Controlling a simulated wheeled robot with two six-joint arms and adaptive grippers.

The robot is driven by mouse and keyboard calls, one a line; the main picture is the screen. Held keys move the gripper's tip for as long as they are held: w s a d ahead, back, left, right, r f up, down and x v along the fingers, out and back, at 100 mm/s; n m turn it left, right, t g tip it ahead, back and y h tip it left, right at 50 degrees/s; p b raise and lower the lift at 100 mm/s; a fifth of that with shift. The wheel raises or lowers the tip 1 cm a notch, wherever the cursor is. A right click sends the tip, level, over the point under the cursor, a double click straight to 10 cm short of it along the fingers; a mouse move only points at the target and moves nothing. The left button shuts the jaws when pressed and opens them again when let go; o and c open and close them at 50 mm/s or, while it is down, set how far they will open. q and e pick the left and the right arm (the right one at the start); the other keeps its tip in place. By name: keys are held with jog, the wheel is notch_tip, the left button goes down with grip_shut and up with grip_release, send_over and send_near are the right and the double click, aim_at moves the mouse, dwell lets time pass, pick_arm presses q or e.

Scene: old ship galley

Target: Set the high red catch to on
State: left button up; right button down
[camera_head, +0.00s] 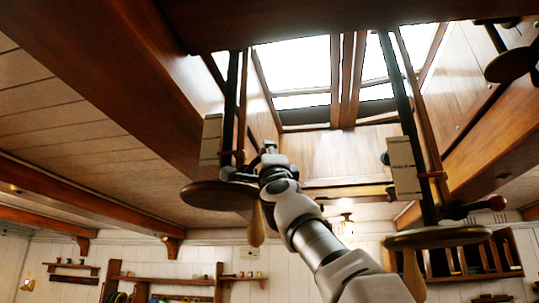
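A red band (432,175) crosses the same post beside a cream labelled plate (405,166). The left hanging post (231,90) has a similar plate (211,136) and a small red part (239,153). My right arm rises from the lower right, and its gripper (238,172) is at the left post, above the disc there. Its fingers are small and partly hidden, so I cannot tell whether they touch anything. My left gripper is out of view.
Round wooden discs hang at the left (217,195) and right (438,237), with wooden handles below. Heavy ceiling beams (115,70) surround a bright skylight (300,65). A lantern (346,227) and wall shelves (170,281) are farther back.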

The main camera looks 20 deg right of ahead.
jog(key=c, duration=0.8)
grip_release()
jog(key=shift+w, duration=0.1)
jog(key=shift+o, duration=0.3)
jog(key=shift+w+a+f, duration=0.1)
jog(key=shift+w+f, duration=0.05)
jog(key=shift+w, duration=0.15)
jog(key=shift+s, duration=0.25)
